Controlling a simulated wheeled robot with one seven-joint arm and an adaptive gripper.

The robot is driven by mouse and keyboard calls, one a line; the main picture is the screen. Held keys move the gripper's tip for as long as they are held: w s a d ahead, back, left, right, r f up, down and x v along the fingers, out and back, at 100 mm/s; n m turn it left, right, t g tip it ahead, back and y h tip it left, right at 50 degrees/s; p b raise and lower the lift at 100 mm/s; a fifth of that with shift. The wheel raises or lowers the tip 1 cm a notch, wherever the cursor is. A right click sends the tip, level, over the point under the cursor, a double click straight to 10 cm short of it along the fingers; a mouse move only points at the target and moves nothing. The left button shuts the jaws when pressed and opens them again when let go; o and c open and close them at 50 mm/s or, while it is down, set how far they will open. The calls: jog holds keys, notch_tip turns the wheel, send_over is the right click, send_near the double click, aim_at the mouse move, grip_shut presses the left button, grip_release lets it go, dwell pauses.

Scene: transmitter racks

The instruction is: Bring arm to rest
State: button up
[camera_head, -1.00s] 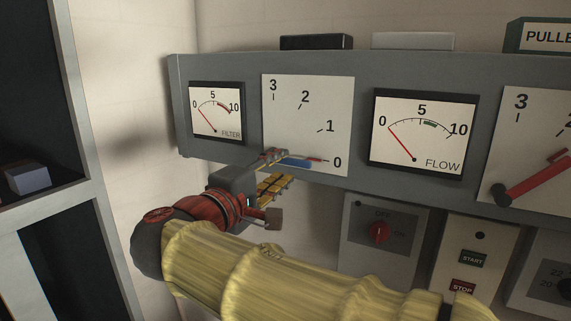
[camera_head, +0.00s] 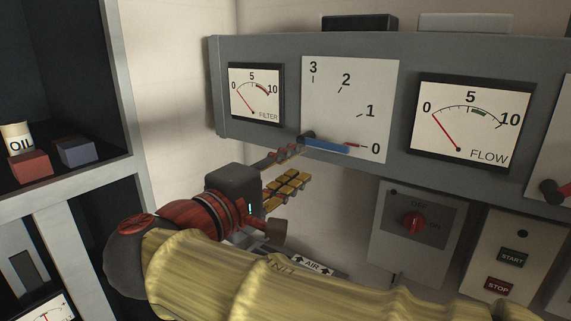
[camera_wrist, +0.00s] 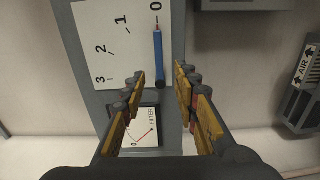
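My gripper (camera_head: 287,170) is in front of the panel, just below and left of a blue lever. In the wrist view my gripper (camera_wrist: 158,88) has its two fingers well apart with nothing between them. The blue lever (camera_head: 325,146) lies on a white dial plate (camera_head: 350,95) numbered 0 to 3, its red tip at 0. The wrist view also shows the blue lever (camera_wrist: 158,55) pointing to 0, beyond the fingertips and apart from them. My arm comes in from the bottom, in a yellow sleeve.
The grey panel (camera_head: 400,160) carries a FILTER gauge (camera_head: 254,92) and a FLOW gauge (camera_head: 468,120). Below are an OFF/ON switch (camera_head: 414,222) and START/STOP buttons (camera_head: 510,258). A shelf at left holds an oil can (camera_head: 17,138), a red box (camera_head: 31,167) and a blue box (camera_head: 75,152).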

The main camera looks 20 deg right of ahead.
notch_tip(320, 180, down, 11)
jog(key=w+a+n+y, duration=0.2)
jog(key=a+n+y, duration=0.1)
jog(key=y, duration=0.1)
jog(key=s+a+f+m+g+y, duration=0.15)
jog(key=s+f+y, duration=0.25)
jog(key=f, duration=0.4)
jog(key=s+a+f+g+y, duration=0.1)
jog(key=s+f+g+y, duration=0.3)
jog(key=f, duration=0.5)
jog(key=s+a+f+m+y, duration=0.1)
jog(key=s+f+m+y, duration=0.1)
jog(key=s+f+m, duration=0.3)
jog(key=s+d+r+m+t+y, duration=0.1)
jog(key=s+d+m, duration=0.2)
jog(key=s+d, duration=0.1)
jog(key=shift+d, duration=0.45)
jog(key=shift+d, duration=0.1)
